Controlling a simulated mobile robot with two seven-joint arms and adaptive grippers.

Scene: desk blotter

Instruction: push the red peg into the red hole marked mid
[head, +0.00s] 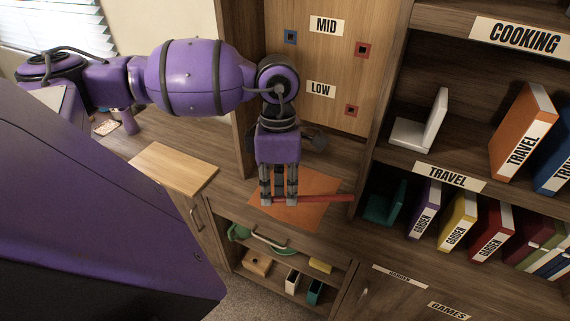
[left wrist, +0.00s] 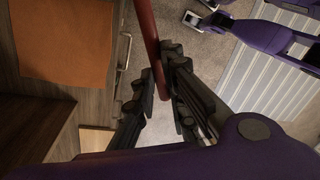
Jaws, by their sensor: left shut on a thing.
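My left gripper (head: 279,200) points down over the orange blotter and is shut on the red peg (head: 328,198). The peg lies roughly level and sticks out to the right of the fingers in the head view. In the left wrist view the fingers (left wrist: 163,78) close around the peg (left wrist: 148,28), whose gripped end is partly hidden. The red hole in the mid row (head: 362,49) is on the upright wooden board, right of the MID label (head: 326,26), well above the gripper. It is empty. My right gripper is not in view.
The board also has a blue-rimmed hole (head: 290,36) in the mid row and a red-rimmed hole (head: 351,109) beside the LOW label (head: 320,89). The orange blotter (head: 317,213) lies on the desk. A bookshelf (head: 385,150) stands right of the board. A wooden upright (head: 243,130) edges its left.

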